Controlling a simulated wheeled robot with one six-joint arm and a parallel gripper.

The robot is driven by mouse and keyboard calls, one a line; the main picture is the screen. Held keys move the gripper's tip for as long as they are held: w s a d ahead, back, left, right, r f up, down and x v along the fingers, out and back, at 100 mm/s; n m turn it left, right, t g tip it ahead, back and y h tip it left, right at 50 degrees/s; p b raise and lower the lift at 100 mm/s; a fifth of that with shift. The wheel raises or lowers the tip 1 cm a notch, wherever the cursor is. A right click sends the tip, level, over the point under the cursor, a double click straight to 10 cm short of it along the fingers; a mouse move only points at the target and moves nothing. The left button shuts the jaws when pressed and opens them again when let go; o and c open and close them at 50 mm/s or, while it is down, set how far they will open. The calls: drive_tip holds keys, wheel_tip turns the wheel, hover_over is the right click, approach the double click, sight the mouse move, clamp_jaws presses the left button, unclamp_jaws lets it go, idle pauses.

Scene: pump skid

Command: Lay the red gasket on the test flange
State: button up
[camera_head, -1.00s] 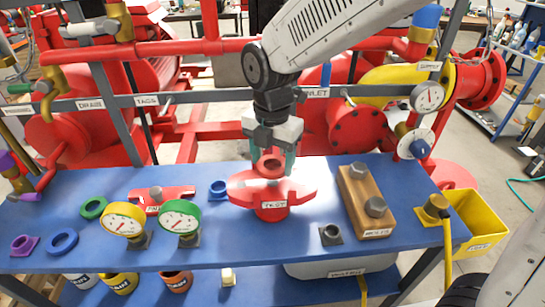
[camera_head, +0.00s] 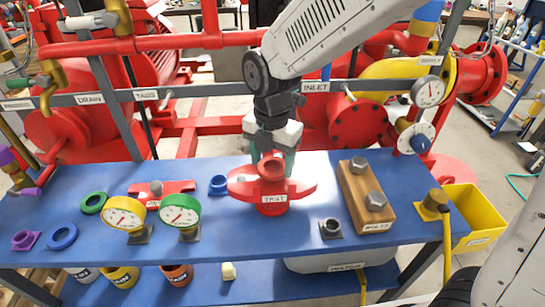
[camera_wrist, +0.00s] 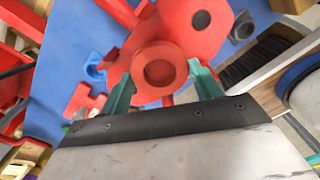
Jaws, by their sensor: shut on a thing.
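The red gasket (camera_head: 271,167) is a ring held between the green fingers of my gripper (camera_head: 272,163). In the wrist view the gasket (camera_wrist: 158,72) fills the gap between both fingertips (camera_wrist: 160,85), with its round hole facing the camera. The red test flange (camera_head: 272,197), labelled TEST, stands on the blue bench directly below. It also shows behind the gasket in the wrist view (camera_wrist: 215,35). The gasket appears over the flange's middle; I cannot tell whether they touch. The gasket hides part of the flange's centre.
Two gauges, yellow (camera_head: 124,213) and green (camera_head: 180,212), stand to the left. A wooden block with bolts (camera_head: 366,210) is to the right. Blue (camera_head: 62,237) and green (camera_head: 93,203) rings, a small blue ring (camera_head: 218,184) and a grey fitting (camera_head: 331,228) are also on the bench.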

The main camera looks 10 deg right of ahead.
drive_tip(key=shift+f, duration=1)
drive_tip(key=o, duration=1.1)
drive_tip(key=shift+c, duration=0.2)
